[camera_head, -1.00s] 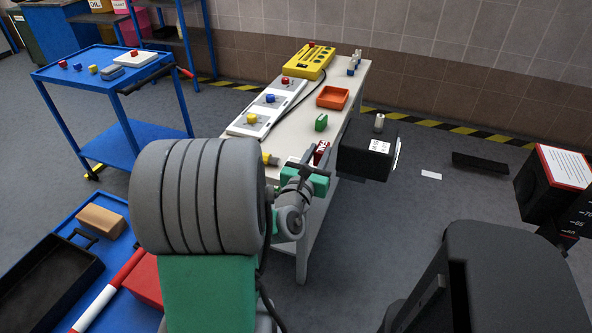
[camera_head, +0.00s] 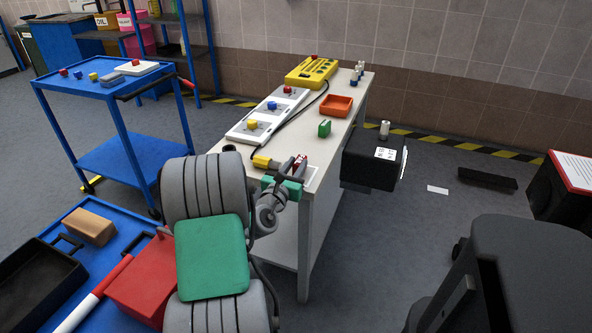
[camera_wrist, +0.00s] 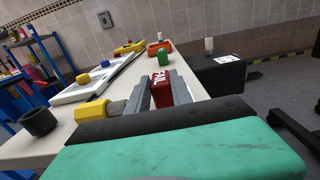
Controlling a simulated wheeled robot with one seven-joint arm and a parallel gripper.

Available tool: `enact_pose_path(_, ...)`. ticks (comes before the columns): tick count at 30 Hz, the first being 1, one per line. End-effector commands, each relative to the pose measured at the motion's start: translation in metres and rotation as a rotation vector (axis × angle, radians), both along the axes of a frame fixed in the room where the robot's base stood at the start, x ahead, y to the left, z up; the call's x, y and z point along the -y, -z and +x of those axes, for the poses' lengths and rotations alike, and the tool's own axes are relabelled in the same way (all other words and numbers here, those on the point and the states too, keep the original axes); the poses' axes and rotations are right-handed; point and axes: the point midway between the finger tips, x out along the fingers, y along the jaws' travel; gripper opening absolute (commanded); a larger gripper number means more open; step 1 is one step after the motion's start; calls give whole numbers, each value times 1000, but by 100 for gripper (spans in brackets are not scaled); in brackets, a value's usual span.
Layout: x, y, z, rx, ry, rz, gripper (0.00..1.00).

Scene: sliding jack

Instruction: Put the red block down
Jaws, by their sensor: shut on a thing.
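The red block (camera_wrist: 161,90), with white lettering reading "FAIL", sits between the two grey fingers of my gripper (camera_wrist: 160,92) in the wrist view. My gripper is shut on it. In the head view the red block (camera_head: 300,162) shows small and partly hidden by my gripper (camera_head: 295,168), at the near end of the white table (camera_head: 290,140). A white patch with a reddish edge (camera_head: 312,178) shows just right of the gripper. The block's underside is hidden, so I cannot tell whether it touches the table.
A yellow-tipped piece (camera_wrist: 92,112) and a black ring (camera_wrist: 38,121) lie left of my gripper. A green block (camera_head: 324,128) and an orange tray (camera_head: 337,105) stand farther back. White panels with coloured knobs (camera_head: 265,115) line the left edge. A black box (camera_head: 372,160) is at the right.

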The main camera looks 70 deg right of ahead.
Motion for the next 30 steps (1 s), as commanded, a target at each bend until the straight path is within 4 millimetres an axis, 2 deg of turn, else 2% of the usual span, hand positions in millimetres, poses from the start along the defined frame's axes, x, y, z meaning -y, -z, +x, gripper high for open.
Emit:
enact_pose_path(5,0,2,0,-1,0,1,0)
enact_pose_path(6,0,3,0,-1,0,1,27)
enact_pose_path(14,0,2,0,-1,0,1,48)
enact_pose_path(23,0,-3,0,0,0,0,48)
enact_pose_path(26,-14,0,3,-2,-3,3,48)
enact_pose_path(30,-48,0,7,-4,-6,3,48)
